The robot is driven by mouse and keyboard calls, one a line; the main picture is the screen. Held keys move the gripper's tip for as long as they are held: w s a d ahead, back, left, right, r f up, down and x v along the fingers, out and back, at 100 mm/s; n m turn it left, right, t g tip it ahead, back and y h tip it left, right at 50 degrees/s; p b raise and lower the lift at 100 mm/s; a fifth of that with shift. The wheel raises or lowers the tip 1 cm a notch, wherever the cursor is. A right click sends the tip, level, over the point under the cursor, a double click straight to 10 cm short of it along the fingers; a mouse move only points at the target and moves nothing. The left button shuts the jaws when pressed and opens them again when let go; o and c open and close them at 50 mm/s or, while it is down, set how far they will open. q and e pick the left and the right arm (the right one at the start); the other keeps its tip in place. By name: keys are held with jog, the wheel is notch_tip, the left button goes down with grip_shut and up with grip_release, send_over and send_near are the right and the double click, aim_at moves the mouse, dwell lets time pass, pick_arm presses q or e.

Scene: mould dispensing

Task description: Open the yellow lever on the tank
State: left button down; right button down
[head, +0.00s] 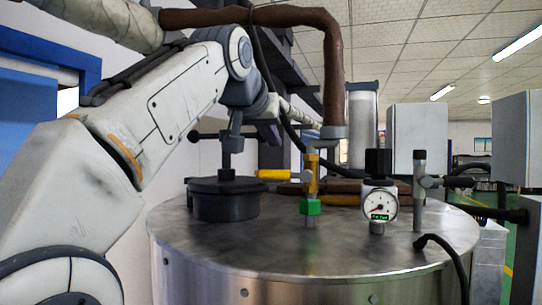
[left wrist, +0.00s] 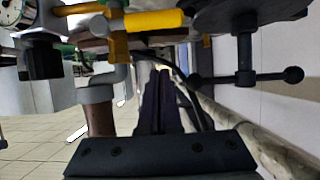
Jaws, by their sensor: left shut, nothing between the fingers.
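The yellow lever (head: 273,174) lies level on top of the steel tank (head: 315,250), pointing left from its brass-coloured valve body (head: 311,183) with a green nut. In the left wrist view, which is upside down, the yellow lever (left wrist: 155,21) shows large near the picture's top edge. My left gripper (left wrist: 162,80) shows there as dark, closed fingers beyond its black mount, apart from the lever and holding nothing. In the head view my left arm reaches above the tank, and its wrist hides most of the gripper. My right gripper is in neither view.
A black hatch (head: 224,199) with a T-bar handle stands left of the lever. A pressure gauge (head: 379,205) and a grey fitting (head: 419,190) stand to its right. A brown hose (head: 333,80) drops to the valve. The tank's front top is clear.

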aim_at(283, 175)
pick_arm(q)
jog(key=f, duration=0.4)
jog(key=shift+s+a, duration=0.1)
jog(key=shift+s, duration=0.2)
dwell(0.4)
